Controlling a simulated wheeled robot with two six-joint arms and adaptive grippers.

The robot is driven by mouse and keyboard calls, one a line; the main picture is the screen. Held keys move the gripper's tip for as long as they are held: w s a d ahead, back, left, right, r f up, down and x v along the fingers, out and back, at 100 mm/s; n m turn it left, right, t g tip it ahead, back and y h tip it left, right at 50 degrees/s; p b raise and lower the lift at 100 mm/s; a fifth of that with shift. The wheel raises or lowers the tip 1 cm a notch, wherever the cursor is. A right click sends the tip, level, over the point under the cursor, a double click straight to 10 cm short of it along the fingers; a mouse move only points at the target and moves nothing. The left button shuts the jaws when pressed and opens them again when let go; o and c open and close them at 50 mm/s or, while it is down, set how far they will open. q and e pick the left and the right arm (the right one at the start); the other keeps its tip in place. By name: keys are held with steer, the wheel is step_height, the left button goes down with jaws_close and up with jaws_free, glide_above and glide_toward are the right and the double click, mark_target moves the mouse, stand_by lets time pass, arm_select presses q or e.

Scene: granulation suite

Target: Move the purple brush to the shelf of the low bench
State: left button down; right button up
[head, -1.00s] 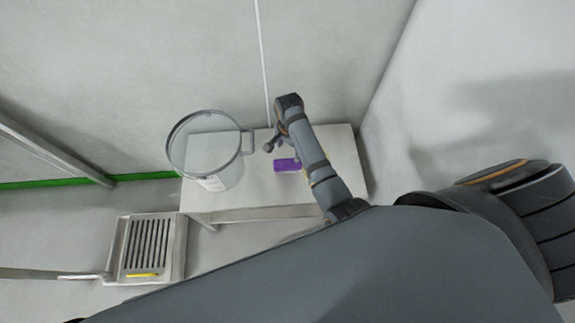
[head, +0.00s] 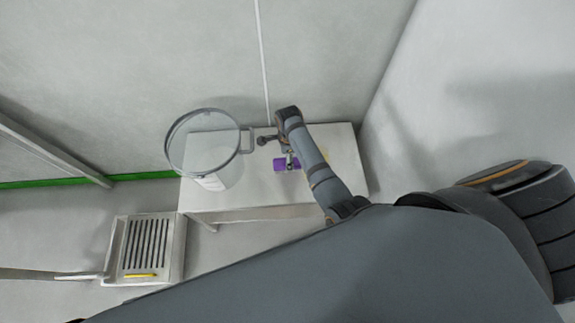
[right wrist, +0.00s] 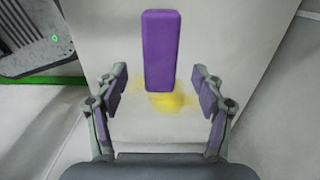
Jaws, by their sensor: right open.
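The purple brush (head: 280,166) lies on top of the low bench (head: 342,165), partly hidden by my right arm in the head view. In the right wrist view the brush (right wrist: 162,48) is a long purple block pointing away from me, with its near end between the open fingertips. My right gripper (head: 290,159) is over the brush; in the wrist view its two fingers (right wrist: 160,85) stand wide apart, one on each side, with clear gaps to the brush. The bench's lower shelf is mostly hidden under the top. My left gripper is not in view.
A clear round vessel (head: 212,160) with a side handle stands on the bench's left part. A yellow patch (right wrist: 170,100) shows at the brush's near end. A grated metal unit (head: 150,245) with a yellow strip stands on the floor at left. Walls are behind and right.

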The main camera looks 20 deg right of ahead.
step_height(320, 180, down, 5)
steer(key=shift+d+b, duration=0.1)
steer(key=shift+b, duration=0.6)
steer(key=c, duration=1.4)
steer(key=shift+r, duration=0.15)
